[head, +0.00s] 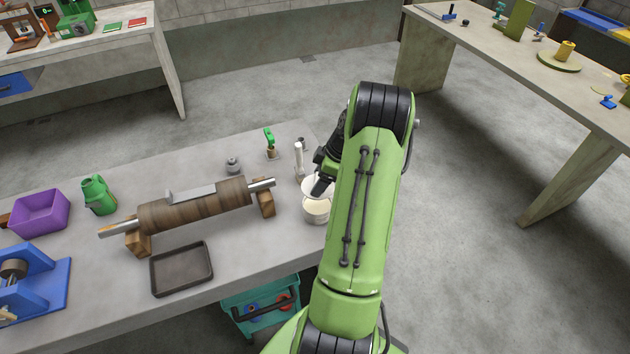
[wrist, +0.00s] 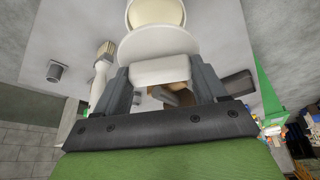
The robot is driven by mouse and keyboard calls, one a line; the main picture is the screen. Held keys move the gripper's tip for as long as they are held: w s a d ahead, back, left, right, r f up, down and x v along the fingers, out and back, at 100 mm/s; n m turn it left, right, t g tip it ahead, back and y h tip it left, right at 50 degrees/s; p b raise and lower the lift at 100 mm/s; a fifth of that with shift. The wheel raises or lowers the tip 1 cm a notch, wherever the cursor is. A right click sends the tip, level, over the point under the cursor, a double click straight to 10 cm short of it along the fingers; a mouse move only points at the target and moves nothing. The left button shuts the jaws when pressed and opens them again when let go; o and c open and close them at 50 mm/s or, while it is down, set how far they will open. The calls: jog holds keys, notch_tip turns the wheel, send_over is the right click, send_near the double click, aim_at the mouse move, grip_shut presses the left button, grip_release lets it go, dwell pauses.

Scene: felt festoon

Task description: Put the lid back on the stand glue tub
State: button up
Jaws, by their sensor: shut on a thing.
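The glue tub (head: 317,212) is a small white pot near the right end of the grey bench, with cream glue showing in its open mouth. In the wrist view the tub (wrist: 157,12) is at the top edge, partly cut off. The white lid (wrist: 158,45) is a disc with a blocky grip, in front of the tub in that view. My gripper (wrist: 162,80) is shut on the lid's grip, one finger on each side. In the head view my gripper (head: 320,186) is close by the tub's mouth, and my arm hides part of this.
A white-handled brush (wrist: 102,70) stands close to the tub; a small grey pot (head: 233,165) is further left. A wooden roller (head: 195,208) on blocks and a dark tray (head: 181,269) occupy the bench's middle. A purple bin (head: 40,212) is at left.

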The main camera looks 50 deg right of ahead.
notch_tip(320, 180, down, 7)
jog(key=b, duration=0.4)
jog(key=shift+w+r, duration=0.1)
jog(key=shift+r, duration=0.1)
jog(key=shift+r+b, duration=0.1)
jog(key=shift+b, duration=0.4)
dwell(0.8)
jog(key=shift+f+b, duration=0.2)
jog(key=shift+b, duration=0.3)
dwell(0.7)
dwell(0.3)
jog(key=o, duration=1.1)
